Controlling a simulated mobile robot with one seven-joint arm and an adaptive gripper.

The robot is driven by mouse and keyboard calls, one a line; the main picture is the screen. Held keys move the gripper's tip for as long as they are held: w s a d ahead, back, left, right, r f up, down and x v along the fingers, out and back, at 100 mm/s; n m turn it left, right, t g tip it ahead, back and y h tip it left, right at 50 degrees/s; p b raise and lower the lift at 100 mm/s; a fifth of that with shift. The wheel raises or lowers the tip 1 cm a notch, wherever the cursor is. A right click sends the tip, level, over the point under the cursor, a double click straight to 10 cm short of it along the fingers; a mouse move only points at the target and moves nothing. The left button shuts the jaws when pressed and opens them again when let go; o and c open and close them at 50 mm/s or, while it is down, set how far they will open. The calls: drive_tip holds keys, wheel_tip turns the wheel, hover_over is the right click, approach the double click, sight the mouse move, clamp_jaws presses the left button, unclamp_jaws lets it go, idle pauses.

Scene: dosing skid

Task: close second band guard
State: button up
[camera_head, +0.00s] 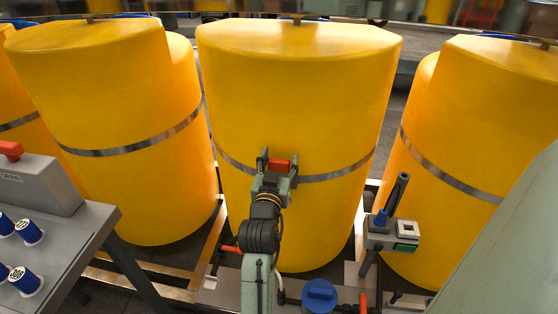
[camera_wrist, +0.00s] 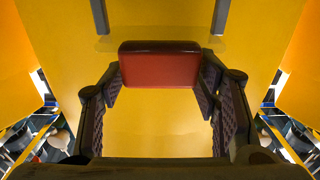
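A red block (camera_head: 279,165) stands at the front of the middle yellow tank (camera_head: 297,90), at the height of its metal band (camera_head: 335,174). In the wrist view the red block (camera_wrist: 159,65) is in the centre, against a yellow surface. My gripper (camera_head: 279,168) reaches up to it. In the wrist view my gripper's fingers (camera_wrist: 160,82) lie along the block's left and right sides and appear to touch it. The band behind the gripper is hidden. I cannot tell which part is the band guard or how far it is closed.
Yellow tanks with metal bands stand left (camera_head: 115,120) and right (camera_head: 490,140), close beside the middle one. A table with a grey box (camera_head: 38,185) and blue knobs is at the left. A post-mounted device (camera_head: 392,234) and a blue-capped part (camera_head: 319,296) sit low at the right.

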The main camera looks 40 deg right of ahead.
clamp_jaws()
idle(0.5)
